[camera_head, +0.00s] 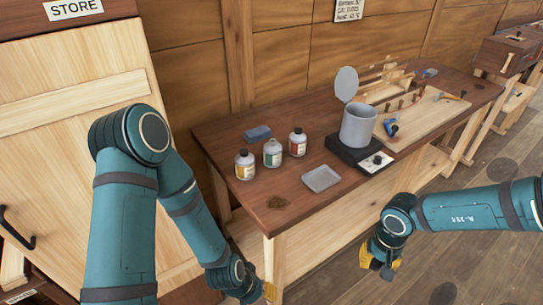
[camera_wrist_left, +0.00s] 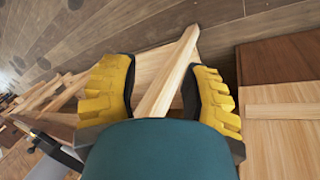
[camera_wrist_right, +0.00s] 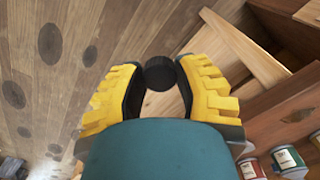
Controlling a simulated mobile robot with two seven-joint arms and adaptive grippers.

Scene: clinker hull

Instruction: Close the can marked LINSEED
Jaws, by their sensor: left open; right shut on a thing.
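Three small cans stand upright on the bench (camera_head: 225,150): one with a yellow label (camera_head: 245,166), one with a green label (camera_head: 272,155), one with a red label (camera_head: 298,143). The outer two have dark caps; the green-label one shows a pale, uncapped top. The label words are too small to read. My right gripper (camera_wrist_right: 160,80) is shut on a black round cap (camera_wrist_right: 160,72). In the head view, this gripper (camera_head: 380,263) is off the bench's front side, right of the cans. My left gripper (camera_wrist_left: 163,85) is open and empty, low by the bench's near left corner.
A brown patch (camera_head: 278,202) is near the front corner.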

